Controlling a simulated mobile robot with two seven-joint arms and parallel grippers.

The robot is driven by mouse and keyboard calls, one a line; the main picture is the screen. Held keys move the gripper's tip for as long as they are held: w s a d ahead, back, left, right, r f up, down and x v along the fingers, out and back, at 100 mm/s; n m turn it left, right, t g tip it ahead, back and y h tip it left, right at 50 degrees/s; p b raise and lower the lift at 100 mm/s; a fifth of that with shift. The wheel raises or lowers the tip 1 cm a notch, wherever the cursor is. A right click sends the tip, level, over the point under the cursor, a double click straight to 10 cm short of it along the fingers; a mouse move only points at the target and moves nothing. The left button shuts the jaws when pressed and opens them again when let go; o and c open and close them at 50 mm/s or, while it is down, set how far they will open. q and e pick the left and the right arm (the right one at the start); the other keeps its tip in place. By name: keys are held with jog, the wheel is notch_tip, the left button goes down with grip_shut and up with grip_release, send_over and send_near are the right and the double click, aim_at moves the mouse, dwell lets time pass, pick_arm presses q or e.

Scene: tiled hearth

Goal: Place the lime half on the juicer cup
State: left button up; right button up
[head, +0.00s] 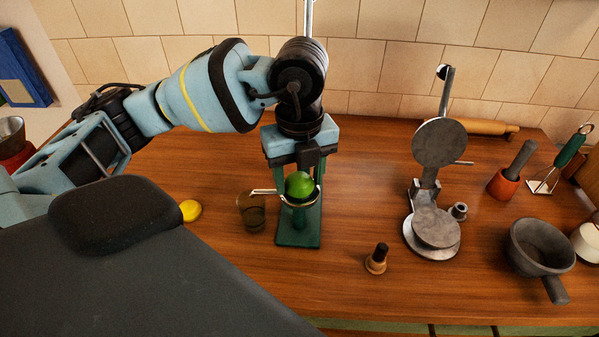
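The green lime half (300,185) is dome-up at the juicer cup (301,203), a thin metal ring with a side handle on the green juicer (298,239). I cannot tell whether it rests fully on the cup. My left gripper (306,163) points down directly above the lime half, in front of the juicer's upper part. Its fingertips are dark and partly hidden, so their opening and any contact with the lime are unclear. My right gripper is out of view.
A dark glass (251,213) stands left of the juicer, with a yellow round piece (190,211) farther left. A wooden-handled tamper (376,259) and a metal press (432,228) stand to the right. A grey pan (541,246) and an orange mortar (503,184) are farther right.

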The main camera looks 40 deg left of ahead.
aim_at(300, 178)
pick_arm(q)
jog(key=shift+o, duration=1.3)
jog(key=shift+r, duration=0.1)
notch_tip(300, 178, up, 12)
jog(key=p, duration=0.2)
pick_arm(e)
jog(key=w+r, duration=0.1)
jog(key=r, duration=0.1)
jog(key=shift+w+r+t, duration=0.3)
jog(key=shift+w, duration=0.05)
pick_arm(q)
jog(key=shift+r, duration=0.1)
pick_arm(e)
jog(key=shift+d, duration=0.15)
